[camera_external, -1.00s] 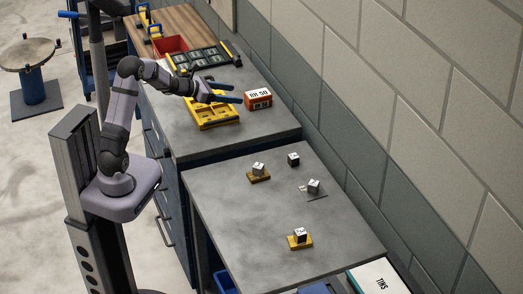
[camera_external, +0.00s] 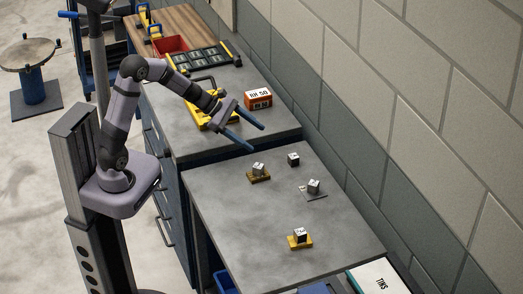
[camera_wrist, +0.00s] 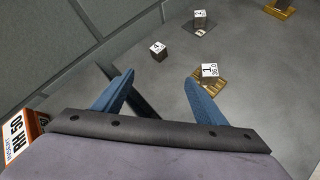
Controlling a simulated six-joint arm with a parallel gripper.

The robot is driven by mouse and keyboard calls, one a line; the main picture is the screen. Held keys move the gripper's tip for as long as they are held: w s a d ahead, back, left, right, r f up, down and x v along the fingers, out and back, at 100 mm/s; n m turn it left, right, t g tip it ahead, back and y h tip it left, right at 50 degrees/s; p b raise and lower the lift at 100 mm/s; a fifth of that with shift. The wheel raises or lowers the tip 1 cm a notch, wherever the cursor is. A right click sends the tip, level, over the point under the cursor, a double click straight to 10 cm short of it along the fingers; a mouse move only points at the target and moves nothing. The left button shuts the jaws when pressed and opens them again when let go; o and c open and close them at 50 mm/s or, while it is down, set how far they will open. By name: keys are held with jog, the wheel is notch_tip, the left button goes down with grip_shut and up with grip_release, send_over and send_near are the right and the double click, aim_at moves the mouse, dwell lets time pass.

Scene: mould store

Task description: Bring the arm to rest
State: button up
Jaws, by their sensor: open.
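My gripper (camera_external: 256,138) is open and empty, its two blue fingers apart. It hangs above the front edge of the far grey worktop, by the step down to the nearer grey table (camera_external: 222,207). In the wrist view its blue fingers (camera_wrist: 161,85) reach forward with nothing between them but the worktop edge and the table beyond. My arm stretches out from its base at the left. No object touches the fingers in either view.
Small marked blocks stand on the nearer table: one on a brass base (camera_external: 258,169), a bare one (camera_external: 293,159), one on a grey plate (camera_external: 313,186), one on a yellow base (camera_external: 300,236). An orange box (camera_external: 258,98) and yellow tray (camera_external: 203,116) are near my gripper. A wall runs along the right.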

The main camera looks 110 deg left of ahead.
jog(key=w+d+m+g+h, duration=0.1)
jog(key=d+m, duration=0.2)
jog(key=d, duration=0.3)
jog(key=w+d+f+m+g+h+p, duration=0.1)
jog(key=d+m+h, duration=0.1)
jog(key=d, duration=0.4)
jog(key=w+d+m+g+h, duration=0.1)
jog(key=d+m, duration=0.3)
jog(key=d, duration=0.1)
jog(key=shift+w+d+f, duration=0.2)
jog(key=shift+w+d, duration=0.15)
jog(key=shift+d, duration=0.05)
jog(key=d+m+g, duration=0.1)
jog(key=d+m, duration=0.1)
jog(key=d, duration=0.1)
jog(key=s+d+m+g+h, duration=0.1)
jog(key=d+m, duration=0.1)
jog(key=d, duration=0.1)
jog(key=s+d+f+m+p, duration=0.1)
jog(key=d+m, duration=0.1)
jog(key=d, duration=0.1)
jog(key=shift+s+d+m+g+h, duration=0.2)
jog(key=shift+d+m+g+h, duration=0.1)
jog(key=shift+m+g, duration=0.1)
jog(key=s+d+m+g+y+p, duration=0.2)
jog(key=s+d+m, duration=0.8)
jog(key=m, duration=0.8)
jog(key=shift+s+f+g+y, duration=0.4)
jog(key=shift+s+g+y, duration=0.4)
jog(key=shift+g, duration=0.6)
